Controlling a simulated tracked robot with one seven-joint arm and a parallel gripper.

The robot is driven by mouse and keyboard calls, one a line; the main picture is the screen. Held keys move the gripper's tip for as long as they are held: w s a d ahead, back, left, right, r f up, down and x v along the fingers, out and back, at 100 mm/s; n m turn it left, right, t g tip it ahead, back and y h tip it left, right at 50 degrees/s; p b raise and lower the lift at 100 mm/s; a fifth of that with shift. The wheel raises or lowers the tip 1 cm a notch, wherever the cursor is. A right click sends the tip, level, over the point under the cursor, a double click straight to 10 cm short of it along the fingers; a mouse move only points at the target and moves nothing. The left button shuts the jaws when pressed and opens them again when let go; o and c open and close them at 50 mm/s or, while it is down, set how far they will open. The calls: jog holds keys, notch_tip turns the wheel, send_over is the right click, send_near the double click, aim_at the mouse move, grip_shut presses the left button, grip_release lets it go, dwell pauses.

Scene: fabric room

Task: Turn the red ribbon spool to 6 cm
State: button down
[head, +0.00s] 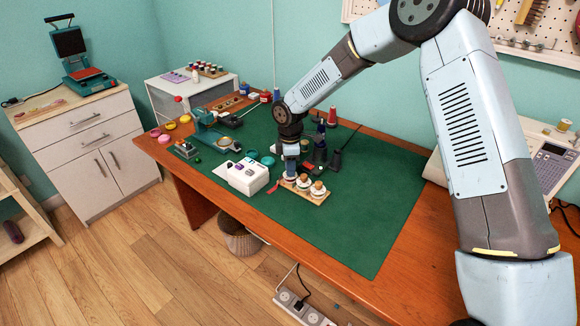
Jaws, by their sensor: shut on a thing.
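A wooden stand (318,201) on the green mat bears a row of ribbon spools with pale tops. The red ribbon spool (288,180) is at its left end, mostly hidden under my gripper. A short red ribbon tail (273,187) sticks out at its left front. My gripper (290,172) points down over this spool and is shut on it. The fingertips are small and partly hidden. The two other spools, one in the middle (304,182) and one on the right (318,188), stand free. I cannot read any ribbon length.
A white box (247,176) with coloured tops stands close left of the stand. Dark posts and thread cones, one red (332,117), stand behind my gripper. A teal press (209,131) is farther left. The green mat (372,214) is clear to the right.

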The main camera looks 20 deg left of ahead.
jog(key=c, duration=0.9)
grip_release()
jog(key=shift+r, duration=0.1)
notch_tip(320, 180, up, 14)
jog(key=shift+f, duration=0.25)
jog(key=shift+w, duration=0.1)
